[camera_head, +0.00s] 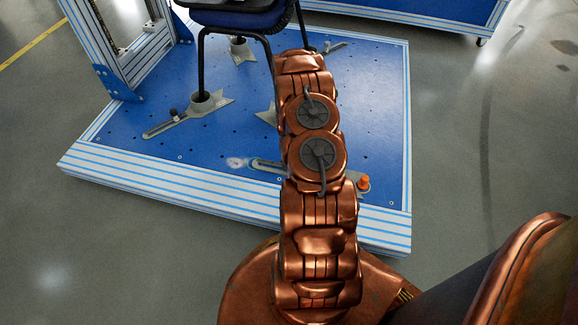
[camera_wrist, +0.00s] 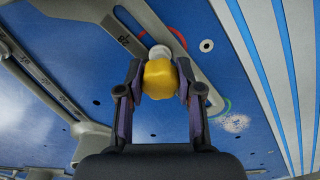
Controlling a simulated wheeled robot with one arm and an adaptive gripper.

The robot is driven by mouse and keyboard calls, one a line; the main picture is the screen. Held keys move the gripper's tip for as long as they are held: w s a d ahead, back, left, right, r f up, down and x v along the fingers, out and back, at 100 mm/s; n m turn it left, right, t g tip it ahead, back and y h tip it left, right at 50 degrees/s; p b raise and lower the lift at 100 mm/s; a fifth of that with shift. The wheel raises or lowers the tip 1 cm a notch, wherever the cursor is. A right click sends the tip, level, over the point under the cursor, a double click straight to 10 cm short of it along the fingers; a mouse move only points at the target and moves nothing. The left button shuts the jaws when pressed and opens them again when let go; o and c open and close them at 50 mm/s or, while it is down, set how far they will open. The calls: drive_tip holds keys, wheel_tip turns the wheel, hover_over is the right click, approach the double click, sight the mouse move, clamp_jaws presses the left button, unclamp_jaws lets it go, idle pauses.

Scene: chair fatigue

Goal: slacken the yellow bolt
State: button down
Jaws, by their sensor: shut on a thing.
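The yellow bolt (camera_wrist: 160,78) shows in the wrist view as a yellow knob with a pale round part at its far side. It sits at a grey slotted clamp bar (camera_wrist: 200,78) on the blue plate. My gripper (camera_wrist: 160,88) is shut on the yellow bolt, with one dark finger on each side of it. In the head view my copper-coloured arm reaches out over the blue plate (camera_head: 210,135). The arm hides the yellow bolt and my gripper there.
A dark chair (camera_head: 235,12) stands on the plate, its legs in grey clamps. Another clamp bar with a black knob (camera_head: 174,113) lies to the left. An orange knob (camera_head: 363,183) is near the right front edge. A striped frame post (camera_head: 95,40) rises at left.

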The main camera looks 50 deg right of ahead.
drive_tip(key=shift+r+n+p, duration=0.15)
drive_tip(key=shift+n+p, duration=1)
drive_tip(key=shift+n, duration=0.75)
drive_tip(key=c, duration=0.8)
unclamp_jaws()
drive_tip(key=shift+o, duration=0.2)
drive_tip(key=shift+m+p, duration=0.75)
drive_tip(key=shift+m, duration=1.35)
